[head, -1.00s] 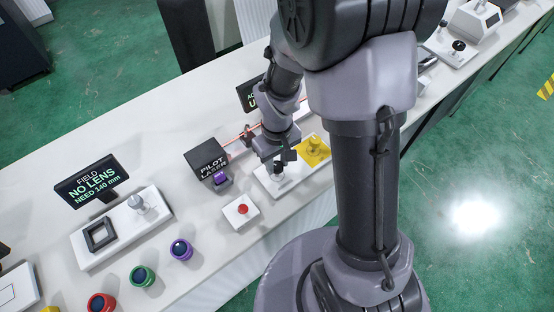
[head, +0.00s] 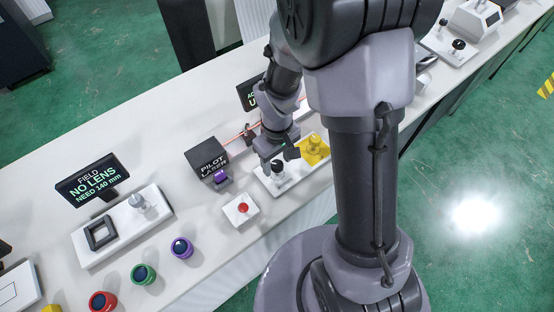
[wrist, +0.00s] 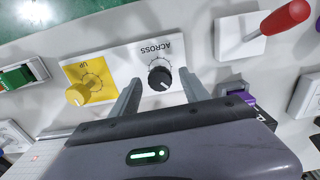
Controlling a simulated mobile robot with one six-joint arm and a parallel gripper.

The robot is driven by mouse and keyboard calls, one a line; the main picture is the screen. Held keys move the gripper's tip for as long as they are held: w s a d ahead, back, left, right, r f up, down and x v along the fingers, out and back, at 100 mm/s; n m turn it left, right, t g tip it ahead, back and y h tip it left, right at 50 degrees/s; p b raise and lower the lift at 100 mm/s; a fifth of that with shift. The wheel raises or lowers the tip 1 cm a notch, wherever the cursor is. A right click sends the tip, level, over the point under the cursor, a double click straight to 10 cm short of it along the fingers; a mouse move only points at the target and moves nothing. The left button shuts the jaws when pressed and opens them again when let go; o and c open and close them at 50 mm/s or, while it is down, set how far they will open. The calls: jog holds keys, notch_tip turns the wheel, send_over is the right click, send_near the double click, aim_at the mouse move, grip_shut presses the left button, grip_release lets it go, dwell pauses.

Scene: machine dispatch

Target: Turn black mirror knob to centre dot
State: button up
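The black mirror knob (wrist: 160,80) sits on a white plate marked ACROSS, inside a ring of scale marks. A white pointer line shows on its face, toward the lower right in the wrist view. I cannot make out a centre dot. The knob also shows in the head view (head: 277,168), below my gripper (head: 280,157). In the wrist view my gripper (wrist: 159,78) is open, with one finger on either side of the knob in the picture and a visible gap to each. It holds nothing.
A yellow knob (wrist: 79,95) on a yellow panel marked UP stands beside the black one. A red-handled lever (wrist: 284,19) is at the wrist view's upper right.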

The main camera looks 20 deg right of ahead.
aim_at(277, 164)
notch_tip(277, 164, up, 17)
jog(key=p, duration=0.6)
jog(key=shift+r+p, duration=0.2)
jog(key=shift+p, duration=0.2)
jog(key=s+a+r+m+t+y+b, duration=0.1)
jog(key=s+a+r+m+t+b, duration=0.1)
jog(key=s, duration=0.4)
jog(key=s+a+r+m+t+y+b, duration=0.1)
jog(key=s+a+r+m+t+b, duration=0.1)
jog(key=s+r+m+b, duration=0.3)
jog(key=shift+s+r+m+t, duration=0.2)
jog(key=shift+s+m+t, duration=0.5)
jog(key=shift+t, duration=0.2)
